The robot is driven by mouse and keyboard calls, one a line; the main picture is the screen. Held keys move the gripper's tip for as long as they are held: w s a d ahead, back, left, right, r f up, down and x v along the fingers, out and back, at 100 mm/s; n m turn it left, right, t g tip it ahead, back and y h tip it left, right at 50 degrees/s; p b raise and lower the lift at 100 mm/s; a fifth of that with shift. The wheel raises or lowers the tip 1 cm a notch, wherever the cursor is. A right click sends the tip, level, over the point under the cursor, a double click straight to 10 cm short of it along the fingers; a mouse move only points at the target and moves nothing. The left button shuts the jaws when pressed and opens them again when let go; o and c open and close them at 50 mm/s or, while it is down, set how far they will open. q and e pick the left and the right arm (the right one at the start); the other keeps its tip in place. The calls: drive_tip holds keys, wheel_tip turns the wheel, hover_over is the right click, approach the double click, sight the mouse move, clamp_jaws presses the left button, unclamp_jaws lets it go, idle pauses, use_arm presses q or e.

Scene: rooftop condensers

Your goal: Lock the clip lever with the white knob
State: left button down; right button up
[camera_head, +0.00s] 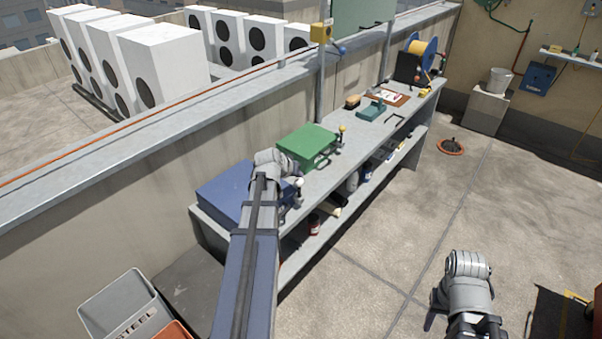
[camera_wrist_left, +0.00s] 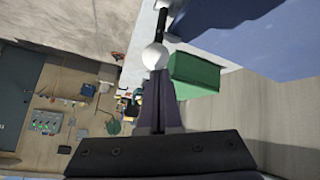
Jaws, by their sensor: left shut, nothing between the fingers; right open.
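The white knob (camera_head: 299,182) sits at the front edge of the bench beside the blue box, just right of my left wrist. In the left wrist view the white knob (camera_wrist_left: 155,56) is on a dark lever stem (camera_wrist_left: 163,22). My left gripper (camera_wrist_left: 154,74) is shut and empty, its fingertips right at the knob; I cannot tell whether they touch it. In the head view my left arm hides its fingers and most of the clip. My right gripper (camera_head: 480,318) is open and empty above the floor at the lower right, partly cut off by the frame.
A blue box (camera_head: 222,192) and a green box (camera_head: 308,142) stand on the grey bench (camera_head: 318,183). A yellow knob (camera_head: 342,128) stands by the green box. A grey bin (camera_head: 125,305) is at lower left. The floor right of the bench is mostly clear.

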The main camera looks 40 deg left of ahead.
use_arm(q)
drive_tip(key=shift+w, duration=0.15)
drive_tip(key=shift+w+f, duration=0.2)
drive_tip(key=shift+w, duration=0.5)
use_arm(e)
drive_tip(key=shift+f, duration=0.2)
use_arm(q)
drive_tip(key=w+a+r+p, duration=0.2)
drive_tip(key=w, duration=0.2)
drive_tip(key=s+f+p+v, duration=0.1)
drive_tip(key=p+v, duration=0.5)
drive_tip(key=v, duration=0.4)
drive_tip(key=shift+s+d, duration=0.25)
drive_tip(key=shift+d, duration=0.05)
use_arm(e)
wheel_tip(320, 180, up, 8)
drive_tip(key=a, duration=0.1)
drive_tip(key=shift+r, duration=0.15)
